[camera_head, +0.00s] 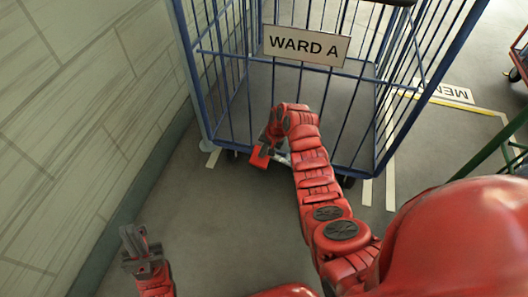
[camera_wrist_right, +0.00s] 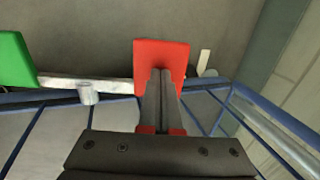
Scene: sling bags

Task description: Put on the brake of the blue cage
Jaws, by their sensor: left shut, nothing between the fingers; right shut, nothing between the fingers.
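The blue cage (camera_head: 300,100), a tall wire trolley with a "WARD A" sign (camera_head: 306,45), stands in front of me. A red pedal (camera_head: 259,158) is at its lower front edge; it also shows in the right wrist view (camera_wrist_right: 160,49). A green pedal (camera_wrist_right: 14,62) sits at the other end of the pale bar (camera_wrist_right: 85,84). My right gripper (camera_wrist_right: 161,76) is shut and empty, its fingertips over the red pedal; I cannot tell whether they touch. My left gripper (camera_head: 134,243) is shut and empty, low at the left, away from the cage.
A pale block wall (camera_head: 70,90) runs close along the left side. The grey floor (camera_head: 230,230) in front of the cage is clear. A green frame (camera_head: 495,145) and a red cart (camera_head: 520,60) stand at the right. Floor markings (camera_head: 450,92) lie right of the cage.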

